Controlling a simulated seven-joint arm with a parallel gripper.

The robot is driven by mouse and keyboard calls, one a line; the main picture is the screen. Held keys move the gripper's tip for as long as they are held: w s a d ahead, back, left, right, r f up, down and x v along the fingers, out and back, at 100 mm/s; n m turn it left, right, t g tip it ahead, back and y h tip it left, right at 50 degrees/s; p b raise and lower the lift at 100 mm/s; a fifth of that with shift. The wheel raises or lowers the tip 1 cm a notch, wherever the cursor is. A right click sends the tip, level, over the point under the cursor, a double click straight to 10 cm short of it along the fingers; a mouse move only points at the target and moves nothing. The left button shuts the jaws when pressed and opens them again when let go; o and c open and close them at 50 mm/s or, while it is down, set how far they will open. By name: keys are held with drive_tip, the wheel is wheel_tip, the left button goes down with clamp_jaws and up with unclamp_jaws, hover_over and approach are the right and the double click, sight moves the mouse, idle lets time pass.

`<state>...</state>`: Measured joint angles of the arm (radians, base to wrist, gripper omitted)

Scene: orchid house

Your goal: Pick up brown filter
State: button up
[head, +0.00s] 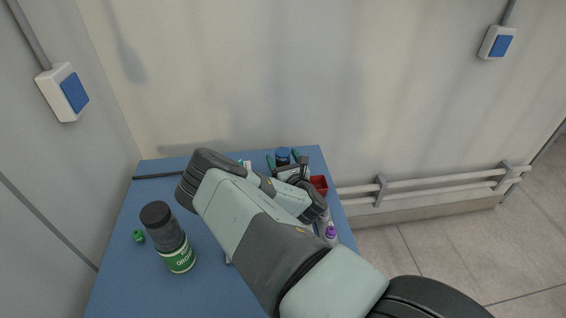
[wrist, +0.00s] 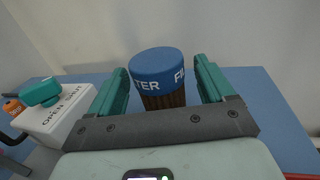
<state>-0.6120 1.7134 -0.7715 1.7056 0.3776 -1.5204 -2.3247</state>
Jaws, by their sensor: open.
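The brown filter (wrist: 163,101) is a ribbed brown cylinder with a blue cap (wrist: 157,64) lettered "FILTER" in the wrist view. It stands upright at the back of the blue table. In the head view only its blue top (head: 283,154) shows clearly; my arm hides part of the rest. My gripper (wrist: 162,84) is open, with one green finger on each side of the filter. The fingers appear apart from it, and the gripper's dark crossbar hides the filter's lower part.
A white box marked "OPEN SHUT" with a green knob (wrist: 42,92) stands left of my gripper. A dark-lidded bottle (head: 168,236), a green knob-like piece (head: 138,236), a black rod (head: 158,176), a red tray (head: 319,185) and a purple-capped bottle (head: 331,232) are on the table (head: 130,275). Walls stand behind and left.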

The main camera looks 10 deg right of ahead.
drive_tip(key=shift+w, duration=0.1)
drive_tip(key=c, duration=1.1)
drive_tip(key=shift+r, duration=0.1)
